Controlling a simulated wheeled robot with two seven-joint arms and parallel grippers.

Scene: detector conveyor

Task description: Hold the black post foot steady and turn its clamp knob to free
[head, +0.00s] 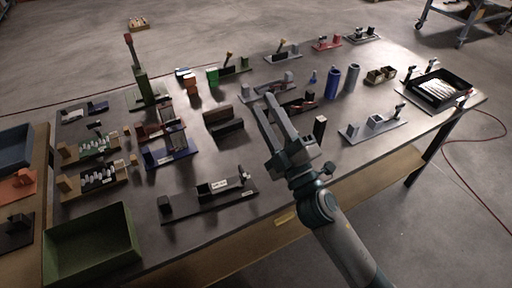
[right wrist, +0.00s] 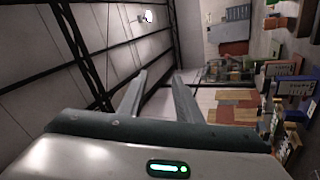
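My right gripper (head: 268,100) reaches in from the bottom right over the middle of the table, its fingers spread and pointing to the far side. In the right wrist view its two fingers (right wrist: 160,82) stand apart with nothing between them. My left gripper is not in view. I cannot tell for sure which piece is the black post foot. A dark fixture with a long base (head: 210,204) and a small knob-like part at its right end lies at the front. A small black upright block (head: 320,128) stands right of my right gripper.
The dark table (head: 290,204) holds several fixtures in rows. A green open bin (head: 92,245) stands at the front left, and a black tray with white pieces (head: 462,92) at the far right. Two blue cylinders (head: 333,82) stand behind my right gripper. Bare table shows at front centre.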

